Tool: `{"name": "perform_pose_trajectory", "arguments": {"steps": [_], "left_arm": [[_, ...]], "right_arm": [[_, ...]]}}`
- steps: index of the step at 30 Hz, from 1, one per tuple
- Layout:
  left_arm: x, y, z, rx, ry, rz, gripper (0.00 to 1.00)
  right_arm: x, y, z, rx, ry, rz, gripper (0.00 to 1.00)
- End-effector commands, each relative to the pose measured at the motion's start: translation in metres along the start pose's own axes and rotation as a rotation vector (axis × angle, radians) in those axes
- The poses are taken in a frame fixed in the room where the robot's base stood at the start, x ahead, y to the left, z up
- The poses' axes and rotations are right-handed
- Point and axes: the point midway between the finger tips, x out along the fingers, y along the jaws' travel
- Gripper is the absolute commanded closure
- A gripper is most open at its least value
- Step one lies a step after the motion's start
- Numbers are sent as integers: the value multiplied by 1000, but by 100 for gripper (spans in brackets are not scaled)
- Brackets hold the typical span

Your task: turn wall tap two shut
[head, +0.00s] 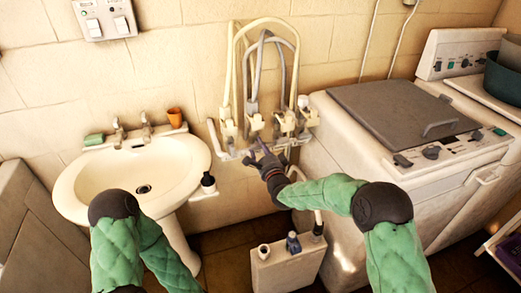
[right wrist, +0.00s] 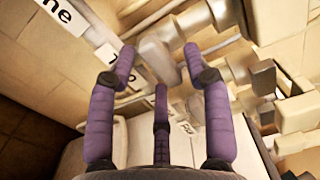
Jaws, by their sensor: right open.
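A row of wall taps with hoses is above a ledge in the middle of the head view. Wall tap two (head: 254,125) is second from the left there. In the right wrist view the label "Two" (right wrist: 124,74) is partly behind a finger. A pale tap handle (right wrist: 158,58) beside that label is between my open fingertips; I cannot tell whether they touch it. My right gripper (head: 262,153), with purple fingers, is just below the taps; it also shows in the right wrist view (right wrist: 160,66). My left gripper is out of view; only that arm shows.
A washbasin (head: 88,190) with a soap and an orange cup (head: 175,117) is at left. A washing machine (head: 390,110) stands close on the right. A pale container (head: 288,268) is on the floor below my right forearm. Neighbouring taps (head: 284,125) and hoses (head: 235,70) crowd the gripper.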

Motion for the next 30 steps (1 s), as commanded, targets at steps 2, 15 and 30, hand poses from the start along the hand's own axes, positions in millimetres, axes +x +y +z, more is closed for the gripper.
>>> {"name": "perform_pose_trajectory", "arguments": {"steps": [2, 15, 30], "left_arm": [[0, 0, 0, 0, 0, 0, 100], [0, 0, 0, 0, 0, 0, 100], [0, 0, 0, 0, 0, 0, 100]], "right_arm": [[-5, 0, 0, 0, 0, 0, 50], [-78, 0, -1, 0, 1, 0, 50], [-119, 0, 0, 0, 1, 0, 50]]}}
